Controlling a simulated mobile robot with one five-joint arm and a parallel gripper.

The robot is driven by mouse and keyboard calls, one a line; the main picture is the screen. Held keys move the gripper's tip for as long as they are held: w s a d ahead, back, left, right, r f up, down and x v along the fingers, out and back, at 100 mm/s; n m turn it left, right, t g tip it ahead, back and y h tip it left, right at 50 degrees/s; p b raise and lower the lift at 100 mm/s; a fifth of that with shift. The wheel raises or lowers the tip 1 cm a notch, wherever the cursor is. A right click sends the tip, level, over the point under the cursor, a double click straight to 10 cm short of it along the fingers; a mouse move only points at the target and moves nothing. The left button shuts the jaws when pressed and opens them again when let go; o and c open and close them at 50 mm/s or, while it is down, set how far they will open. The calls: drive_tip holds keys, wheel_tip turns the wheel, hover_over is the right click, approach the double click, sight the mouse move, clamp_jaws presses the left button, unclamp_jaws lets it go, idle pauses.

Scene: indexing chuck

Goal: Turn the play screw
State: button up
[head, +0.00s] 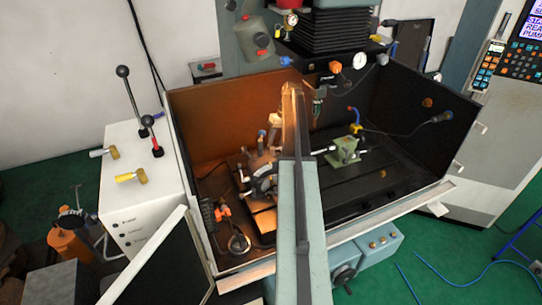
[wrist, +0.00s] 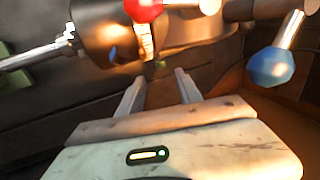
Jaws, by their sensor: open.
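In the wrist view my gripper (wrist: 160,77) is open and empty, its two pale fingers apart. Just beyond the fingertips is the dark, round body of the indexing chuck (wrist: 104,34), with a pale edge strip facing the gap. A red ball knob (wrist: 143,8) is above it, and a blue ball knob (wrist: 270,68) on a metal stem is to the right. I cannot pick out the play screw for certain. In the head view the chuck (head: 262,181) sits on the machine table, left of my arm. My arm hides part of the table there.
The dark slotted table (head: 390,195) lies inside a walled enclosure (head: 212,120). A green tailstock-like block (head: 345,151) stands right of my arm. A gauge with a round face (head: 239,244) lies at the front left. The table's right part is largely clear.

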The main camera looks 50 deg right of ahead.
drive_tip(key=b+x, duration=0.7)
drive_tip(key=shift+a+f, duration=0.1)
drive_tip(key=shift+f, duration=0.2)
drive_tip(key=shift+r, duration=0.1)
clamp_jaws()
